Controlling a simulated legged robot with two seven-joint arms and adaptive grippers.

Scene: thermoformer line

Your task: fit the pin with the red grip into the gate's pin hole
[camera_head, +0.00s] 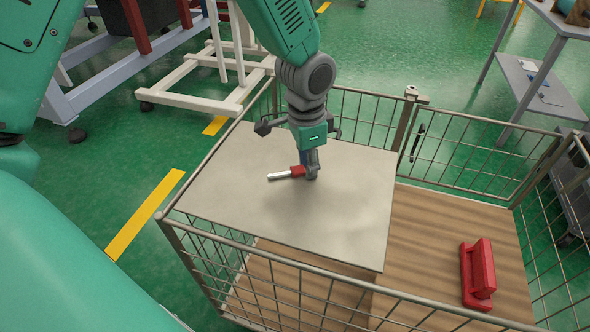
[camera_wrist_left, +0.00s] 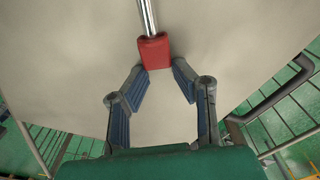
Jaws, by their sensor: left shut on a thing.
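The pin has a red grip (camera_head: 298,171) and a bare metal shaft (camera_head: 277,176) pointing left in the head view. It lies roughly flat, at or just above the grey board. My left gripper (camera_head: 311,170) points down over the board and is shut on the red grip. In the left wrist view the fingertips (camera_wrist_left: 158,72) meet at the near end of the red grip (camera_wrist_left: 154,50), with the shaft (camera_wrist_left: 148,18) pointing away. The cage's gate side has a post with a small bracket (camera_head: 412,94) on top. I cannot make out the pin hole. My right gripper is not in view.
The grey board (camera_head: 220,200) covers the left part of the wire cage (camera_head: 270,256). A red block with a handle (camera_head: 480,272) sits on the cage's wooden floor (camera_head: 440,225). A white frame cart (camera_head: 190,101) stands behind, and a grey shelf (camera_head: 545,90) stands at upper right.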

